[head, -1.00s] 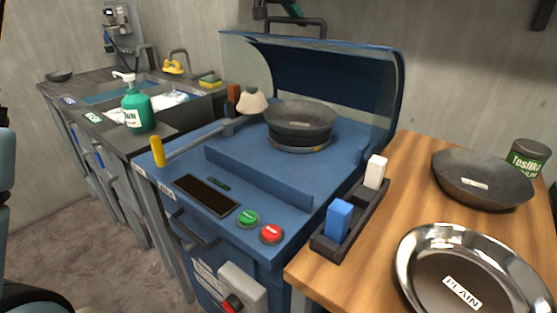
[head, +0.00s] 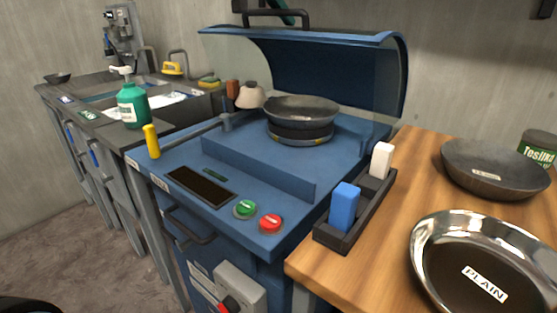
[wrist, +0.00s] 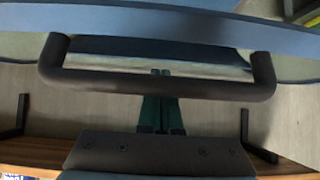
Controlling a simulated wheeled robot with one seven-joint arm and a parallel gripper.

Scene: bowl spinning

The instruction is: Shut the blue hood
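The blue hood (head: 330,75) stands open, tilted up over the back of the blue spinning machine (head: 150,175). Its dark handle (head: 265,13) runs along the top edge and nearly meets the top of the head view. A green part of my gripper (head: 290,12) shows just behind the handle there, mostly cut off. In the wrist view, the handle (wrist: 155,85) crosses in front of the green fingers of my gripper (wrist: 161,73). The fingers are close together with no object seen between them. Whether they touch the handle is unclear.
A dark bowl (head: 300,108) sits on the machine's spindle under the hood. A yellow-tipped lever (head: 152,142) and green and red buttons (head: 270,223) are in front. A wooden table (head: 385,245) with a block tray (head: 340,238) and two bowls stands at right.

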